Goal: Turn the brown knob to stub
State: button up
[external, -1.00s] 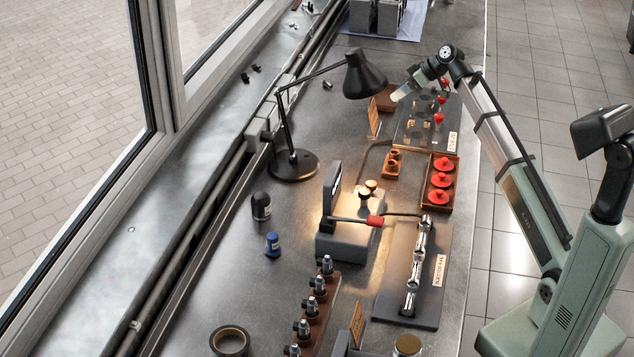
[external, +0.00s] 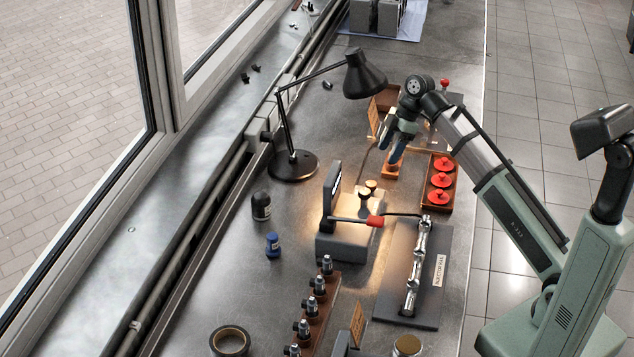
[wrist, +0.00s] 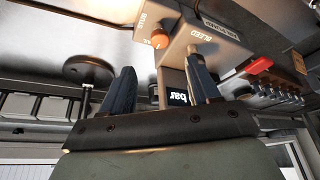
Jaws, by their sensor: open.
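In the external view, two small knobs stand on the grey tester (external: 345,243); the copper-brown one (external: 371,184) is at the back, though I cannot tell for sure which is which. My gripper (external: 392,146) is open and empty, behind and above the tester, apart from it. In the wrist view, my gripper (wrist: 160,64) has its fingers apart, with the knob showing beyond and between the tips. The knob's pointer direction is too small to tell.
A lever with a red grip (external: 375,221) sticks out from the tester, beside its upright panel (external: 332,190). A tray (external: 448,205) of red parts is at right. A black lamp (external: 292,165) stands left.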

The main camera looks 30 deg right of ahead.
aim_at(373, 183)
jog(key=x, duration=1)
jog(key=shift+a+f, duration=0.15)
jog(key=shift+f, duration=0.15)
jog(key=c, duration=1)
